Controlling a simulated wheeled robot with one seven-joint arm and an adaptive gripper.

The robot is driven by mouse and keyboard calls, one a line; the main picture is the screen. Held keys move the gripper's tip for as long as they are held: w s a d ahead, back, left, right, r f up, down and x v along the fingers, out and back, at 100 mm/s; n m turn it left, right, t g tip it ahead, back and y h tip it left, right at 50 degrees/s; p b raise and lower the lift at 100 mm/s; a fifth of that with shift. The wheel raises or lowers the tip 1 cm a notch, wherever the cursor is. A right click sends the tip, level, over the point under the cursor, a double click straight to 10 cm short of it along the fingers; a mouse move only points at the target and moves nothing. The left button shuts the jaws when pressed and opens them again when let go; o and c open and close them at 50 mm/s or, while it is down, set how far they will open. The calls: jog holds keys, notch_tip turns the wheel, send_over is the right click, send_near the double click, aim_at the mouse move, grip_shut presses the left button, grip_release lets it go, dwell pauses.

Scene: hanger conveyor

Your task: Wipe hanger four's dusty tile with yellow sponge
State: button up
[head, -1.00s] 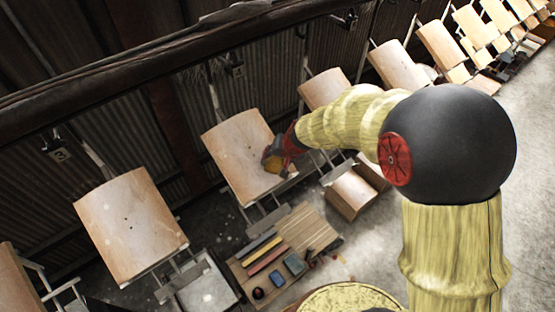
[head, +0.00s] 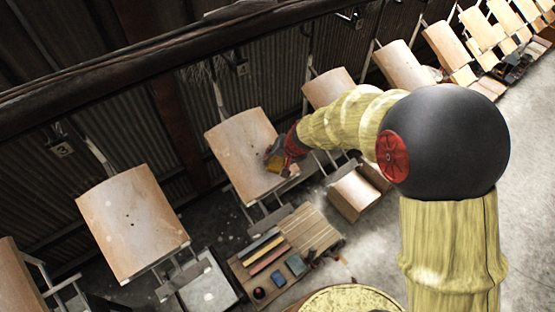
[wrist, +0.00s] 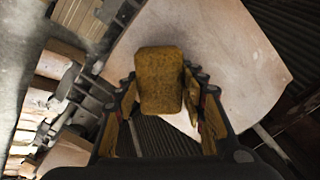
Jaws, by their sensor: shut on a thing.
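The yellow sponge (wrist: 161,80) is a brownish-yellow block between the fingers of my gripper (wrist: 160,92) in the wrist view. My gripper is shut on it. In the head view my gripper (head: 279,159) is at the right side of a pale tan tile (head: 240,145) on a hanger, the one right of the hanger marked 3. This tile fills the upper right of the wrist view (wrist: 225,50), behind the sponge. The sponge overlaps the tile in view; I cannot tell whether they touch. Dust on it is hard to make out, apart from faint pale specks.
Another tile (head: 132,222) hangs to the left, under a tag marked 3 (head: 62,149). More tiles (head: 328,88) hang to the right along the dark overhead rail (head: 150,75). A low wooden table (head: 312,232) with coloured blocks stands below. Open floor lies at the far right.

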jog(key=shift+b+x, duration=0.6)
jog(key=shift+x, duration=0.25)
jog(key=shift+s+d+f+b, duration=0.4)
jog(key=shift+s+f+b, duration=0.15)
jog(key=shift+b, duration=0.35)
jog(key=shift+s+d+f+b, duration=0.15)
jog(key=shift+s+d+b, duration=0.2)
jog(key=shift+s+b, duration=0.15)
jog(key=shift+s+d+f+b, duration=0.2)
jog(key=shift+s+d+b, duration=0.1)
jog(key=shift+s+b, duration=0.15)
jog(key=shift+o, duration=0.2)
jog(key=shift+w+a+f, duration=0.1)
jog(key=shift+f, duration=0.05)
